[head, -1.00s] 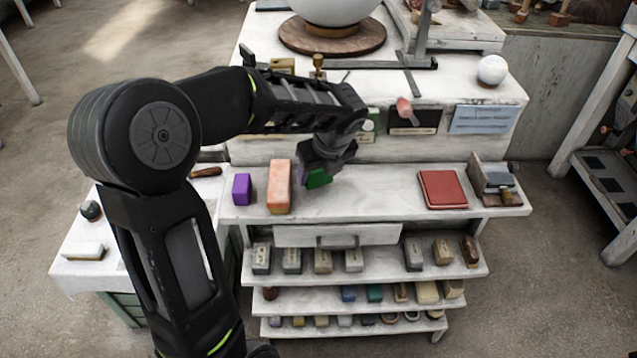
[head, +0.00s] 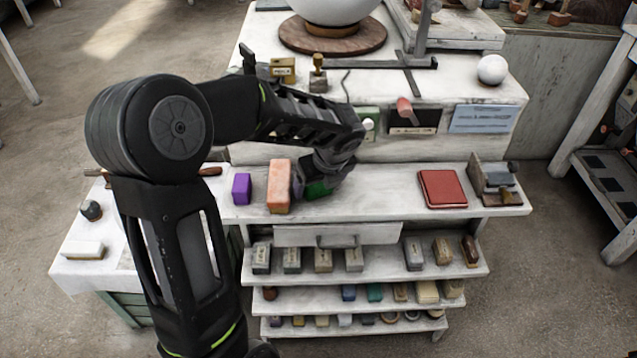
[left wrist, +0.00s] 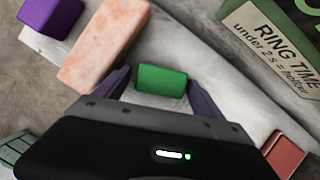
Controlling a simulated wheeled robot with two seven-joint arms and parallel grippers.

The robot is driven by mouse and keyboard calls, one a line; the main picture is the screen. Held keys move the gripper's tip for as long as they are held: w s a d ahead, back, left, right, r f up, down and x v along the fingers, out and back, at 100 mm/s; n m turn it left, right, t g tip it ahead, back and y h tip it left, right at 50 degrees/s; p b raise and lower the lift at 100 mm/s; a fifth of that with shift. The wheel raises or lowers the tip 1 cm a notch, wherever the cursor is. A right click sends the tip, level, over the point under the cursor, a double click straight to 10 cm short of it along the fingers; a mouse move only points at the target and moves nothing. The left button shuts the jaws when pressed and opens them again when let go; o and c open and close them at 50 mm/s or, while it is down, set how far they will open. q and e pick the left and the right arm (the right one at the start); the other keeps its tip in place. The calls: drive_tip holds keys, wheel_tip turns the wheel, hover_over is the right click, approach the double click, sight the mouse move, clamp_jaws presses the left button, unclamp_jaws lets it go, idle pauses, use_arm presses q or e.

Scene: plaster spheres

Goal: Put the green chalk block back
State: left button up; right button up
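The green chalk block (head: 317,189) rests on the white top shelf, just right of the tall orange block (head: 279,187); my gripper partly covers it in the head view. In the left wrist view the green block (left wrist: 162,80) lies between the two fingers, with a visible gap on each side. My left gripper (head: 326,180) is open and low over the shelf around the block. It also shows in the left wrist view (left wrist: 160,95). A purple block (head: 242,188) stands left of the orange one. My right gripper is not in view.
On the same shelf a red book (head: 442,189) and a grey tool (head: 495,182) are at the right, with clear shelf (head: 385,195) between. A green sign box (left wrist: 270,50) reading "RING TIME" stands close behind. Lower shelves hold several small blocks.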

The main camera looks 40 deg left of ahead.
use_arm(q)
drive_tip(key=v, duration=1.2)
drive_tip(key=shift+a+r, duration=0.1)
idle(0.8)
